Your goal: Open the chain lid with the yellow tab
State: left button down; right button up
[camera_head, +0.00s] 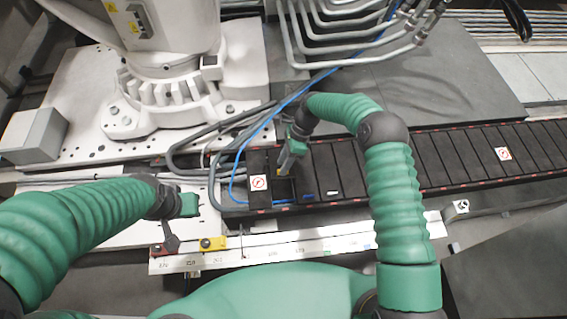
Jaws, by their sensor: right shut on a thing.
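The black cable chain (345,165) runs from the middle to the right edge, with a row of flat lid segments. A small yellow tab (281,172) shows near the chain's left end, right at my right gripper's fingertips. My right gripper (284,167) comes down from above and is shut on the yellow-tabbed lid; the fingers hide most of the grip. An open dark compartment (284,190) shows just below the fingertips. My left gripper (188,205) is left of the chain and apart from it; its fingers cannot be made out clearly.
A white robot base (165,105) stands behind left. Grey hoses and a blue cable (240,158) loop around the chain's left end. A pale rail (300,246) with a yellow block (213,243) runs in front. A grey plate (440,75) lies behind the chain.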

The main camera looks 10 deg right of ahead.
dwell(0.6)
jog(key=shift+d+r, duration=0.1)
jog(key=p+v, duration=0.2)
jog(key=v, duration=1.4)
jog(key=shift+r, duration=0.25)
jog(key=shift+w, duration=0.15)
